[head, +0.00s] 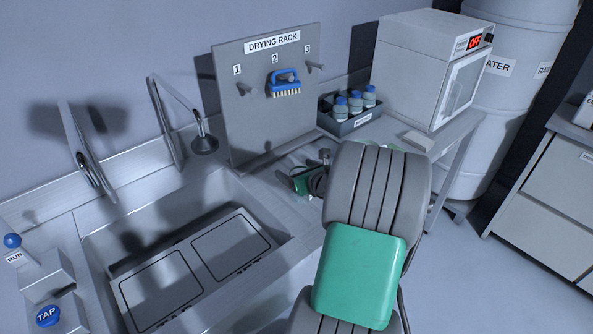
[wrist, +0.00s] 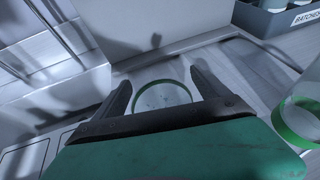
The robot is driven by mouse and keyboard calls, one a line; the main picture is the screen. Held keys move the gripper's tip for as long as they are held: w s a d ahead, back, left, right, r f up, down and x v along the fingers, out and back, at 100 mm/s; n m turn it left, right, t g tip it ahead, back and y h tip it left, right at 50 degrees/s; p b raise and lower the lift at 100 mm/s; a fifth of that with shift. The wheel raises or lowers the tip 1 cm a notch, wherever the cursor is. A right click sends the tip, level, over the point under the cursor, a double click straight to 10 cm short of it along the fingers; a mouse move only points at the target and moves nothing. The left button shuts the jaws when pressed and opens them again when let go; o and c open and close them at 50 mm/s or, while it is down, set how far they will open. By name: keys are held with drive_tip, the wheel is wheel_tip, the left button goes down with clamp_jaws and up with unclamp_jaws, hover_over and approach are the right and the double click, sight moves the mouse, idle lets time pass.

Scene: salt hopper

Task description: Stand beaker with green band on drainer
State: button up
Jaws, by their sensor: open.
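A clear beaker with a green band (wrist: 296,124) is cut off at the right edge of the wrist view, beside my gripper and outside its fingers. My gripper (wrist: 158,78) is open and points down over the counter. A green ring (wrist: 163,82) shows between its fingers; I cannot tell whether it is another beaker's band or a mark. In the head view my arm hides most of this area. The drainer, a grey tray with two dark-outlined squares (head: 187,247), sits in the sink and looks empty.
A drying rack board (head: 230,120) with pegs and a blue brush (head: 285,83) stands behind the counter. A dark box of blue-capped bottles (head: 345,124) and a white oven (head: 420,70) are to the right. Taps (head: 170,120) rise behind the sink.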

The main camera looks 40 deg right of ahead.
drive_tip(key=v, duration=1.2)
drive_tip(key=w+a+f+n+g+y, duration=0.2)
drive_tip(key=a+n, duration=0.6)
drive_tip(key=w+a+f+n+g+y, duration=0.1)
drive_tip(key=w+a+n+g+y, duration=0.15)
drive_tip(key=a+n, duration=0.55)
drive_tip(key=s+a+r+n+g+h, duration=0.1)
drive_tip(key=s+a+n, duration=0.4)
drive_tip(key=n, duration=0.6)
drive_tip(key=s+a+n+g+h, duration=0.1)
drive_tip(key=s+a+n+g, duration=0.3)
drive_tip(key=a+n, duration=0.4)
drive_tip(key=s+n, duration=0.1)
drive_tip(key=n, duration=0.2)
drive_tip(key=shift+s+r+b, duration=0.25)
drive_tip(key=shift+r+b, duration=0.1)
drive_tip(key=shift+r, duration=0.05)
